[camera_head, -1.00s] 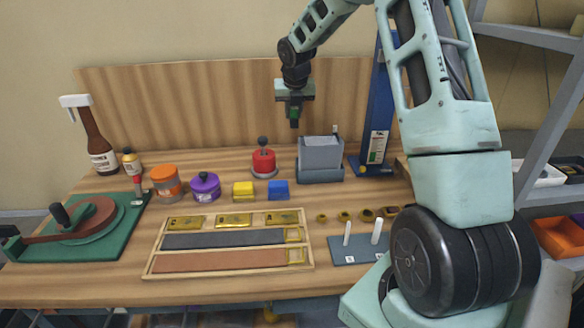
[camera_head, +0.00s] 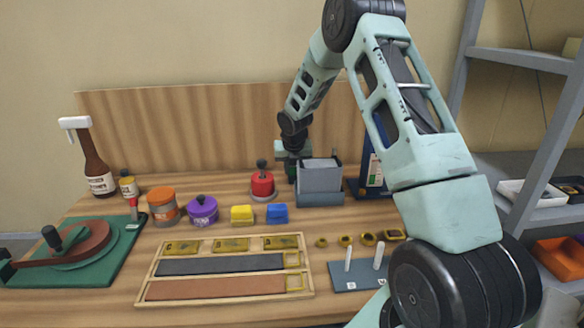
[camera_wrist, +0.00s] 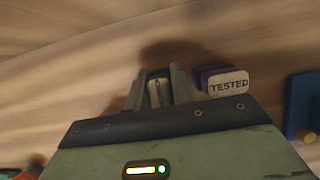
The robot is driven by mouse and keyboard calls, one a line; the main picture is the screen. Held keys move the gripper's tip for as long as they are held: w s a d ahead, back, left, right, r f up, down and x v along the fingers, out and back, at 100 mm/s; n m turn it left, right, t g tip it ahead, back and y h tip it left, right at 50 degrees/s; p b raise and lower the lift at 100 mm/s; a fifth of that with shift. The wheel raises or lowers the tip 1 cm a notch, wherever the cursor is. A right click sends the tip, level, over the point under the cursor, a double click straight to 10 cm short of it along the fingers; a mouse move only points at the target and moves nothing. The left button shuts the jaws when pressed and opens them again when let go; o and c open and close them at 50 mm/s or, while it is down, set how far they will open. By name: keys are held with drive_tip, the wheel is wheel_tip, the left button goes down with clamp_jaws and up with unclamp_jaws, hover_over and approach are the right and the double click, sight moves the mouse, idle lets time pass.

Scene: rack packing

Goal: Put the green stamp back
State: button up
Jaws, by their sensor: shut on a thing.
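My gripper (camera_head: 292,160) is shut on the green stamp (camera_head: 291,175), low over the back of the table, between the red round container and the grey box. In the wrist view my gripper (camera_wrist: 158,90) has the stamp (camera_wrist: 157,76) between its fingers, seen from above as a small dark greenish shape. A block with a "TESTED" label (camera_wrist: 228,85) and a purple edge stands just right of the fingers. The stamp's lower end is hard to see, so I cannot tell whether it touches anything.
The grey box (camera_head: 321,178) stands right of my gripper and the red container (camera_head: 263,185) left. A blue stand (camera_wrist: 303,105) is at the far right of the wrist view. The wooden back panel (camera_head: 180,135) rises behind.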

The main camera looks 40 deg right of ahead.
drive_tip(key=o, duration=0.8)
